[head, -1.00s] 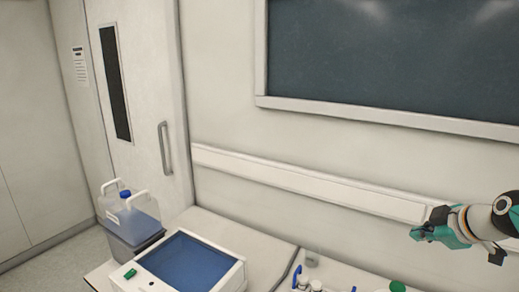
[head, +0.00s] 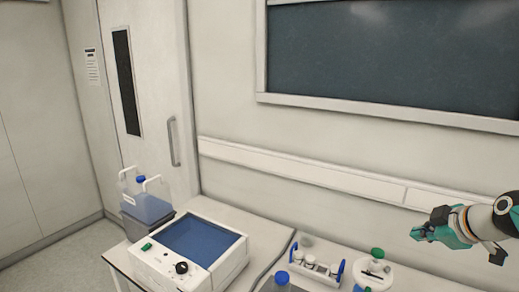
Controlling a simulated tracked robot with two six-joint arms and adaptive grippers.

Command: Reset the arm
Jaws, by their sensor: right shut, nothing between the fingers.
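My right gripper (head: 424,233) comes in from the right edge in the head view. It has teal fingers, which are shut with nothing between them. It hangs in the air in front of the wall, above and to the right of the bench items, touching nothing. My left gripper is not in view.
A white device with a blue top (head: 205,241) stands on the bench at lower centre. A rack of small bottles (head: 316,267) and a green-capped item (head: 377,254) stand right of it. A blue-liquid canister (head: 146,208) is at left, by the door (head: 150,90).

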